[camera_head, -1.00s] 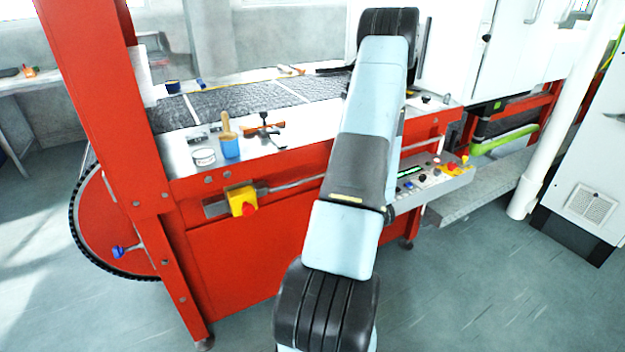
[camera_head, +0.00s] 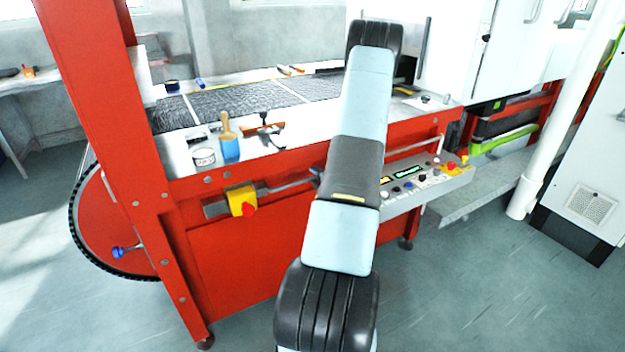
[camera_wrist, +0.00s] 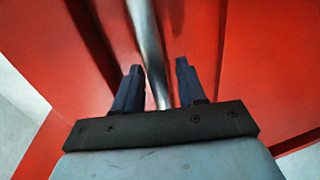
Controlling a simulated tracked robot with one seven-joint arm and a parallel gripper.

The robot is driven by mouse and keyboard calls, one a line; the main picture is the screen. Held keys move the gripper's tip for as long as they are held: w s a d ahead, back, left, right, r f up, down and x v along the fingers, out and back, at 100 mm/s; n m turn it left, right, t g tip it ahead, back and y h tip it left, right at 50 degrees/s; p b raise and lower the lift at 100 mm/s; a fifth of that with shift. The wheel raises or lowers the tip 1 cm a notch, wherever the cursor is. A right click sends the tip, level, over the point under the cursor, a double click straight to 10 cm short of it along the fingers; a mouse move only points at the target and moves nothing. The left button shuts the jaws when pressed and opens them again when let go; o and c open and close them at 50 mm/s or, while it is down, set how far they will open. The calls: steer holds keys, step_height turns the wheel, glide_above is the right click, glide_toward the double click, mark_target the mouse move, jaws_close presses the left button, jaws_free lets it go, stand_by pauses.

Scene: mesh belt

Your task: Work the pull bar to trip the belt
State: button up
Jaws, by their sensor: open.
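The pull bar (camera_head: 288,187) is a slim silver rod running along the red front of the machine. In the wrist view the bar (camera_wrist: 149,40) runs down from the top edge between the two dark fingers of my gripper (camera_wrist: 158,65). The gripper is open, with a gap visible between the bar and the right finger. Whether the left finger touches the bar is unclear. The yellow box with a red button (camera_head: 243,202) sits near the bar's left end.
The mesh belt (camera_head: 250,98) lies on top of the machine. A control panel (camera_head: 425,183) juts out right of my arm. The floor in front is clear.

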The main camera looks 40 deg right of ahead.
jaws_close()
stand_by(0.3)
stand_by(0.3)
